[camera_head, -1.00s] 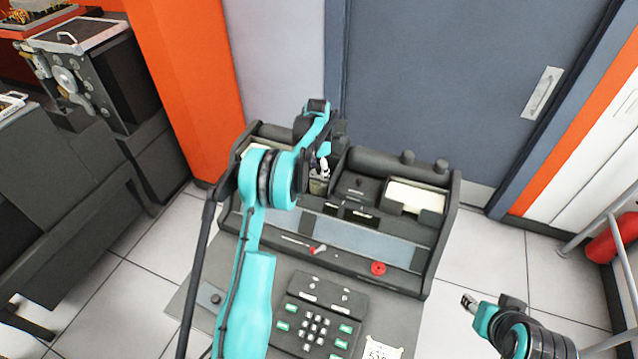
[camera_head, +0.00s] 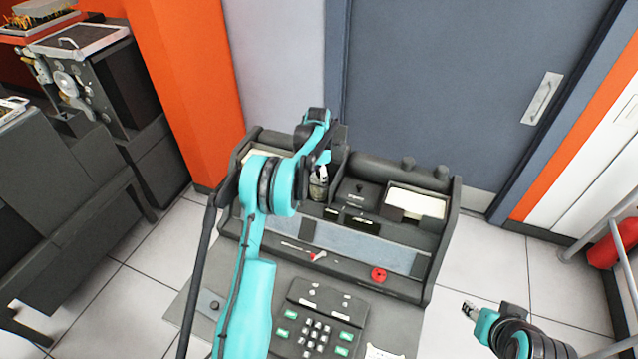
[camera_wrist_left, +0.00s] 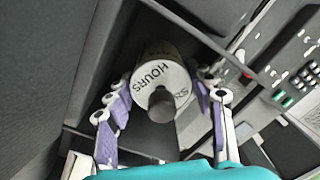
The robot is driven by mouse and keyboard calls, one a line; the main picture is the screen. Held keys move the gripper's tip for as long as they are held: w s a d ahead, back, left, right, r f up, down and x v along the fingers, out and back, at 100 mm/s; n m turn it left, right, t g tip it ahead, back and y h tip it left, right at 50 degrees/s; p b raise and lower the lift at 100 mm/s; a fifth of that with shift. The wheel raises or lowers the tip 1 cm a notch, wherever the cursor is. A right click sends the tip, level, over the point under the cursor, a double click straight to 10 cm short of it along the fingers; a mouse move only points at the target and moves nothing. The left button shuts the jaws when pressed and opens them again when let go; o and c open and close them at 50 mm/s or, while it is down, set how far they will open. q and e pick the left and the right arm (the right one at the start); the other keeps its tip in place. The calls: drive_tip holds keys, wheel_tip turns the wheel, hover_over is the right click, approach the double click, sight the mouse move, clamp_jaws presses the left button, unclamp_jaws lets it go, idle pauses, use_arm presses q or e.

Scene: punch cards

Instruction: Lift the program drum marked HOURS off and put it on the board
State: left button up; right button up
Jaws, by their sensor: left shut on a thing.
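The program drum marked HOURS (camera_wrist_left: 161,75) shows in the left wrist view, a pale cylinder with a white labelled end and a dark round knob or shaft end facing the camera. My left gripper (camera_wrist_left: 165,95) has its purple-padded fingers on both sides of the drum and is shut on it. In the head view my left gripper (camera_head: 322,172) is at the middle of the punch machine (camera_head: 424,262), and the drum (camera_head: 318,186) shows only partly below it. I cannot tell whether the drum is clear of its seat. The board is the machine's flat front (camera_head: 212,305), partly hidden by my left arm. My right gripper (camera_head: 468,309) is apart at the lower right.
A keypad (camera_head: 318,318) and a red knob (camera_head: 378,275) are on the machine's front. A card tray (camera_head: 415,203) is at its right. A grey door (camera_head: 440,90) stands behind. A red cylinder (camera_head: 605,252) is at far right.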

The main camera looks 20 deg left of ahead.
use_arm(q)
wheel_tip(320, 180, up, 9)
drive_tip(key=shift+r+p, duration=0.15)
drive_tip(key=shift+p, duration=0.65)
wheel_tip(320, 180, up, 14)
drive_tip(key=p, duration=0.8)
drive_tip(key=shift+r+p, duration=0.15)
drive_tip(key=shift+p, duration=0.25)
idle(0.3)
idle(0.4)
